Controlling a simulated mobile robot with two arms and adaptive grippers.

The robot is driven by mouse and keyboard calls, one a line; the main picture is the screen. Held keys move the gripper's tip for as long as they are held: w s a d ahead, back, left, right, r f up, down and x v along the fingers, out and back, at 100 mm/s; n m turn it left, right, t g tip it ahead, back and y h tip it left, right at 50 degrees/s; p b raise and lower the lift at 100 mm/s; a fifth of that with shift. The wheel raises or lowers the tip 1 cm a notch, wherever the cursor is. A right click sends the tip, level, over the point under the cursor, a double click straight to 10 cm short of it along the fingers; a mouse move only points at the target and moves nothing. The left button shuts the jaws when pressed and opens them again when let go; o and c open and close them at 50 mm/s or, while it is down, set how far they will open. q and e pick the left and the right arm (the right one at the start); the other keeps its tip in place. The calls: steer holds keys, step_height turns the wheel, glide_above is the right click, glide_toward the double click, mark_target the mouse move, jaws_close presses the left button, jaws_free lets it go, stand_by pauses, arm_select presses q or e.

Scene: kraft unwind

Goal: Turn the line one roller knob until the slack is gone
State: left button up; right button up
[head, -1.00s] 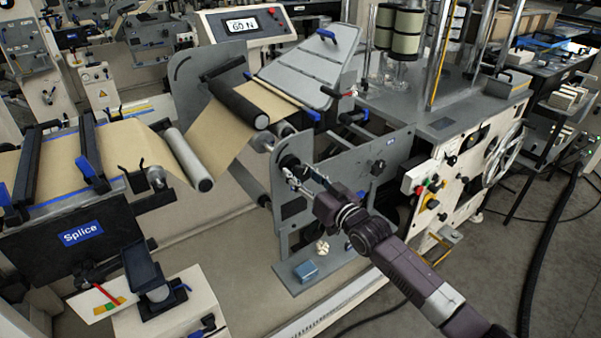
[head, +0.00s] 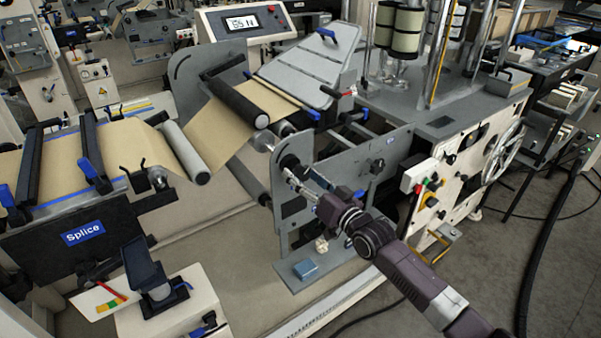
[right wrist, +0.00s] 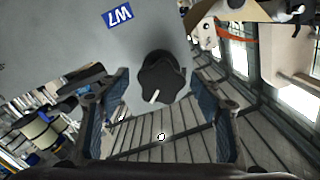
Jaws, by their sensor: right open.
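The black lobed knob (right wrist: 162,78) sits on a grey plate in the right wrist view, its white mark pointing down and slightly left. My right gripper (head: 291,178) is at the grey side plate of the unwind in the head view. Its two fingers stand apart on either side of the knob in the wrist view, with gaps showing; it is not gripping it. In the head view the knob is mostly hidden. The brown kraft web (head: 219,123) runs from the splice table, under a light grey roller (head: 185,152), up to a black roller (head: 236,102). My left gripper is not in view.
A tension display (head: 243,23) stands behind the web; its digits are hard to read. A blue label (right wrist: 117,14) is on the plate near the knob. Control buttons (head: 432,187) are right of my arm.

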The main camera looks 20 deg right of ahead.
steer(key=p+v, duration=0.1)
steer(key=v, duration=0.1)
steer(key=p+v, duration=0.1)
steer(key=v, duration=0.1)
steer(key=shift+s+r, duration=0.2)
steer(key=shift+s, duration=0.05)
steer(key=shift+s+d+f+p, duration=0.1)
steer(key=shift+s+d+p, duration=0.25)
steer(key=shift+s, duration=0.25)
steer(key=shift+a, duration=0.1)
